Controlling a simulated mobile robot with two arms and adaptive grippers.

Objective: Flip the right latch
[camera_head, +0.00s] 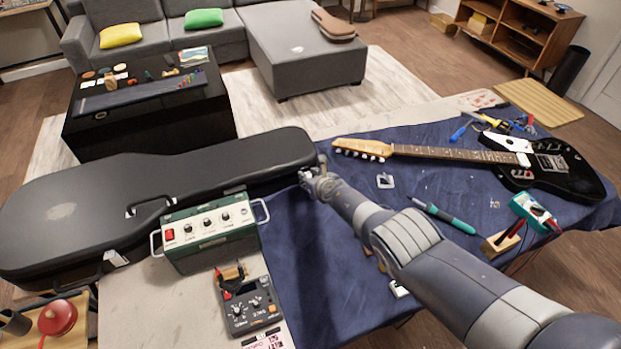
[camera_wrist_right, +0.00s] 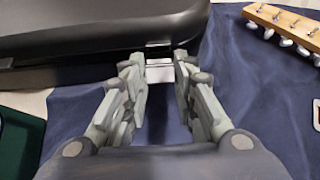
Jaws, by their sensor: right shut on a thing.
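The black guitar case (camera_head: 150,190) lies closed along the left of the table, its narrow end toward the middle. My right gripper (camera_head: 312,178) is at the side of that narrow end, near its tip. In the right wrist view, a silver latch (camera_wrist_right: 159,70) on the case edge (camera_wrist_right: 90,70) sits between the fingertips of my right gripper (camera_wrist_right: 158,80). The fingers look closed in around the latch; their exact contact is hard to see. Another light latch (camera_head: 116,257) shows on the case's near side at the left. My left gripper is not in view.
A green amplifier box (camera_head: 210,235) with metal handles stands close in front of the case. A grey pedal (camera_head: 248,305) is nearer. A black electric guitar (camera_head: 545,170) lies on the blue cloth (camera_head: 310,270), its headstock (camera_wrist_right: 285,25) right of my gripper.

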